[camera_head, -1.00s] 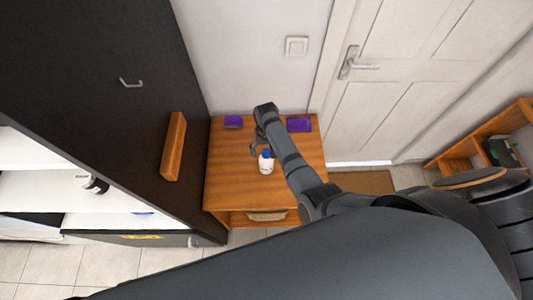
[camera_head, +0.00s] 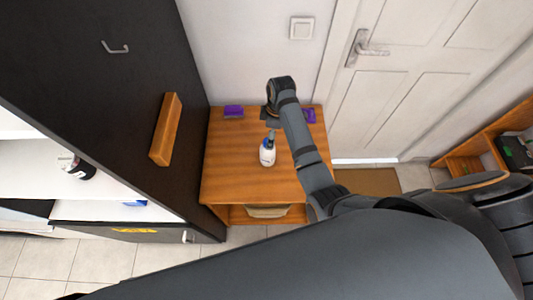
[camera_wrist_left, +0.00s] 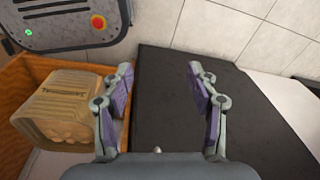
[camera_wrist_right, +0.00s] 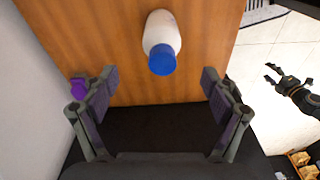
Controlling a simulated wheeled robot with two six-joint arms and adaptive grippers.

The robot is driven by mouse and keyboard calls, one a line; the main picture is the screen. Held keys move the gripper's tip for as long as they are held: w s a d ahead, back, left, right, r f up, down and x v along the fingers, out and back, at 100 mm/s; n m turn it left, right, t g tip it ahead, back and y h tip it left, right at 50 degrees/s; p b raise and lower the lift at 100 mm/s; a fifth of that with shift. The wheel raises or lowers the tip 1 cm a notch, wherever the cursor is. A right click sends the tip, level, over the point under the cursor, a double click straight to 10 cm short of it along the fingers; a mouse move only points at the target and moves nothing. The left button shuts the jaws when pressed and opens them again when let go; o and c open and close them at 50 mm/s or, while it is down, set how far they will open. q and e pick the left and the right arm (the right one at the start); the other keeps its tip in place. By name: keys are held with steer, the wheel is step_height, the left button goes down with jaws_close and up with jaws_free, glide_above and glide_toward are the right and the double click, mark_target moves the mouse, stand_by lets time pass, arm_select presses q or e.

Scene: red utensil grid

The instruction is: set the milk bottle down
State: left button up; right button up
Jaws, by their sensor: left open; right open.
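The milk bottle (camera_head: 267,157), white with a blue cap, stands upright on the wooden table (camera_head: 230,180). In the right wrist view the bottle (camera_wrist_right: 162,32) lies just beyond the fingertips, apart from them. My right gripper (camera_wrist_right: 159,75) is open with nothing between its fingers. In the head view it is beside the bottle on the wall side and small, partly hidden by my arm. My left gripper (camera_wrist_left: 160,72) is open and empty in the left wrist view, away from the table top; it does not show in the head view.
Purple items (camera_head: 233,112) lie at the table's back edge. A white door (camera_head: 420,80) is behind right. Bare table surrounds the bottle. A brown container (camera_wrist_left: 66,107) is left of my left gripper.

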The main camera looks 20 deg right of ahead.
mark_target(268, 153)
steer(key=shift+f+n, duration=0.1)
steer(key=shift+n, duration=0.4)
steer(key=shift+s, duration=0.15)
steer(key=f, duration=0.4)
steer(key=shift+a+p, duration=0.25)
steer(key=shift+p, duration=0.15)
steer(key=shift+f, duration=0.5)
steer(key=shift+a+f, duration=0.1)
steer(key=shift+f, duration=0.05)
steer(key=f, duration=0.3)
steer(key=f+p, duration=0.1)
steer(key=shift+w+a+f, duration=0.2)
steer(key=shift+a+f, duration=0.15)
steer(key=shift+f, duration=0.05)
arm_select(q)
steer(key=shift+s+r, duration=0.4)
steer(key=shift+r, duration=0.35)
arm_select(e)
steer(key=shift+r, duration=0.15)
jaws_close()
